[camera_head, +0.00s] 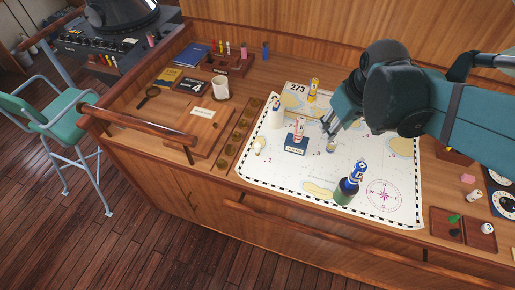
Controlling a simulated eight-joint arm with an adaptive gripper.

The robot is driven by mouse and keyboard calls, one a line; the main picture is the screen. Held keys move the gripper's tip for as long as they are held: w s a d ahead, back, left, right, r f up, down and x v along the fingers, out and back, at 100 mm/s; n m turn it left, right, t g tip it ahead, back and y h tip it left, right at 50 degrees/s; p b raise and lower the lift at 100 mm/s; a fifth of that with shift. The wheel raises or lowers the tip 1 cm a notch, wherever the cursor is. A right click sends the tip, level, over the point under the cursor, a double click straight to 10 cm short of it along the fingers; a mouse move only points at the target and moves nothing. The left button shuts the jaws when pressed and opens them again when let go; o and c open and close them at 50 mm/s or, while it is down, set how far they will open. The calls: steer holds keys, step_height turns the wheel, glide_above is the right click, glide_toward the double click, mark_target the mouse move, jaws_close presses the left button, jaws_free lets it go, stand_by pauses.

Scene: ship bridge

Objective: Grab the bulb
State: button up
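A small, pale, rounded object with a yellowish end (259,145) lies at the left edge of the chart and looks like the bulb. My gripper (329,127) reaches in from the right and points down over the middle of the chart, well to the right of that object. Another small pale piece (331,147) sits on the chart just below my fingertips; it is too small to identify. I see no object between the fingers, but their opening is too small to judge.
The chart (285,180) also bears a white cylinder (276,117), a figure on a blue base (297,142), a dark bottle (348,187) and a yellow item (313,90). A mug (220,88) stands left. A compartment tray (435,212) is at right. The chart's lower left is clear.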

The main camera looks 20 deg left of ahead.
steer(key=w+a+f+n+g, duration=0.25)
steer(key=a+f+n, duration=0.4)
steer(key=a, duration=0.85)
steer(key=n+h, duration=0.1)
steer(key=n, duration=0.1)
glide_toward(257, 143)
steer(key=shift+g, duration=0.45)
steer(key=f, duration=0.3)
steer(key=w+f, duration=0.1)
steer(key=f, duration=0.1)
steer(key=shift+a+f, duration=0.1)
steer(key=shift+f, duration=0.15)
steer(key=shift+f, duration=1.15)
steer(key=shift+f, duration=0.1)
steer(key=shift+f, duration=2.5)
steer(key=c, duration=0.8)
